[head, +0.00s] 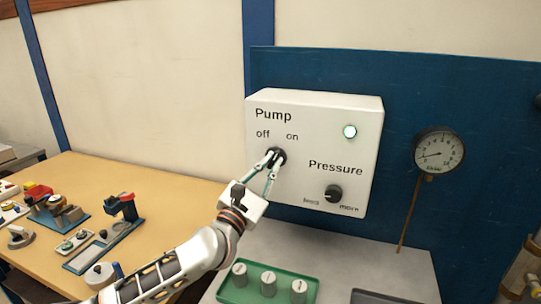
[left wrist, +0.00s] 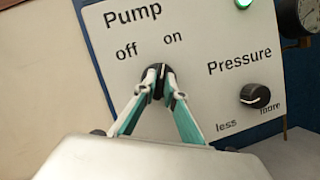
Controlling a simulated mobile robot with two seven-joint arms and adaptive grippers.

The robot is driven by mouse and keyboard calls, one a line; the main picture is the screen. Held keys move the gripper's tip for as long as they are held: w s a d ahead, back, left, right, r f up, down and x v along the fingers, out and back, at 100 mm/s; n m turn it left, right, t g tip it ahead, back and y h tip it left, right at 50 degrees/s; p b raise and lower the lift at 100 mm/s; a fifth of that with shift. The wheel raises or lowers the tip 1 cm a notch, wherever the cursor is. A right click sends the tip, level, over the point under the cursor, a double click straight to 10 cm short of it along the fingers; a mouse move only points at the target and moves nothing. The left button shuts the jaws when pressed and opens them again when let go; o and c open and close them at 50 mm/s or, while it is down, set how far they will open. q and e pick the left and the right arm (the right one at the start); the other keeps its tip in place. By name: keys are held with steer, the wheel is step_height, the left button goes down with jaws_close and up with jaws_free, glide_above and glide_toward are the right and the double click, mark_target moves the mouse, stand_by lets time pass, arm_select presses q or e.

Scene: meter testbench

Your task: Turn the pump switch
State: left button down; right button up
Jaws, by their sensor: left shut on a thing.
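The white control box (head: 300,190) on the blue panel has a black pump switch (head: 277,154) below the words "off" and "on". My left gripper (head: 270,160) is shut on this switch, one finger on each side. In the left wrist view both fingertips of my left gripper (left wrist: 159,90) meet the pump switch (left wrist: 156,78). The knob is partly hidden by the fingers. Its pointer looks roughly upright, but I cannot tell its exact setting. A round lamp (head: 350,132) at the box's upper right glows green-white. It also shows in the left wrist view (left wrist: 244,3). My right gripper is not in view.
A black pressure knob (head: 333,193) sits at the box's lower right. A gauge (head: 438,150) hangs right of the box. A green tray (head: 262,291) with grey weights stands below on the grey table. A wooden bench (head: 160,185) with fixtures is at left.

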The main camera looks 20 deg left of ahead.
arm_select(q)
steer(key=shift+m+p, duration=0.3)
steer(key=shift+m, duration=0.2)
steer(key=shift+f, duration=0.1)
steer(key=c, duration=2.1)
jaws_free()
steer(key=v, duration=1.2)
